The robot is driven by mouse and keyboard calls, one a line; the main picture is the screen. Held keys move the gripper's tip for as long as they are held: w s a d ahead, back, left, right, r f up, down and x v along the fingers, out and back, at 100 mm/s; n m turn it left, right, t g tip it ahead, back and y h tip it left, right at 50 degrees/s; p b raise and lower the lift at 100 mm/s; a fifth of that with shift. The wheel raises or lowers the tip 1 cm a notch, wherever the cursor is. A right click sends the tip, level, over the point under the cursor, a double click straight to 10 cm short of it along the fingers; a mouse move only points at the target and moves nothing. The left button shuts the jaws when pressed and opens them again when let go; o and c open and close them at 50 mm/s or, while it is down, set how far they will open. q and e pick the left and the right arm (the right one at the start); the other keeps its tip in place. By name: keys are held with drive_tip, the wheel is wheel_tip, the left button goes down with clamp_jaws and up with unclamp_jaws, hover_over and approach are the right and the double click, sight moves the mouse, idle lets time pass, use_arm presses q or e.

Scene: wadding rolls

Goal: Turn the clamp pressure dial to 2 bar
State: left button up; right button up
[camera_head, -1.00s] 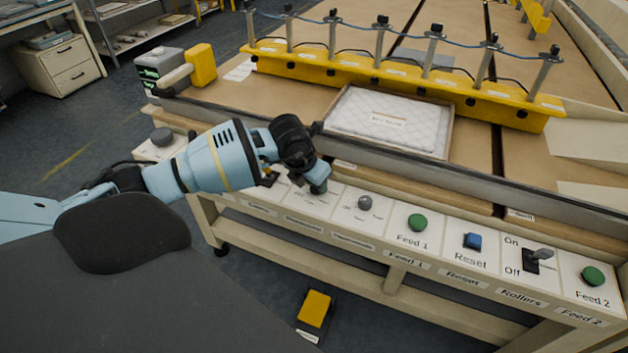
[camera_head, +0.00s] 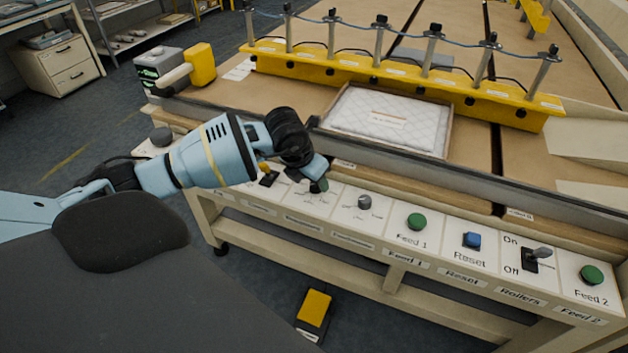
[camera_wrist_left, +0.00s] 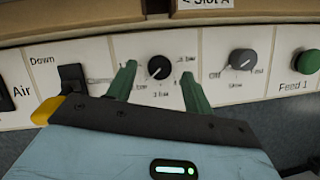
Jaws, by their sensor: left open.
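The clamp pressure dial (camera_wrist_left: 159,67) is a round black knob with a white mark pointing to its lower left. It sits on a white panel plate with small bar labels around it, partly too blurred or hidden to read. My left gripper (camera_wrist_left: 158,88) is open, with one green finger to the left of the dial and one to the right. Whether the fingers touch the knob I cannot tell. In the head view the left gripper (camera_head: 319,184) points down at the control panel and hides the dial. My right gripper is not in view.
Beside the dial are a grey selector knob (camera_wrist_left: 242,59) on the right and a black rocker switch (camera_wrist_left: 72,77) on the left. Further right are the green Feed 1 button (camera_head: 417,222), the blue Reset button (camera_head: 472,240) and the Rollers switch (camera_head: 536,257). A quilted pad (camera_head: 390,119) lies behind.

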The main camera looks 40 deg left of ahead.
use_arm(q)
drive_tip(key=v, duration=0.6)
drive_tip(key=shift+f, duration=0.1)
idle(0.3)
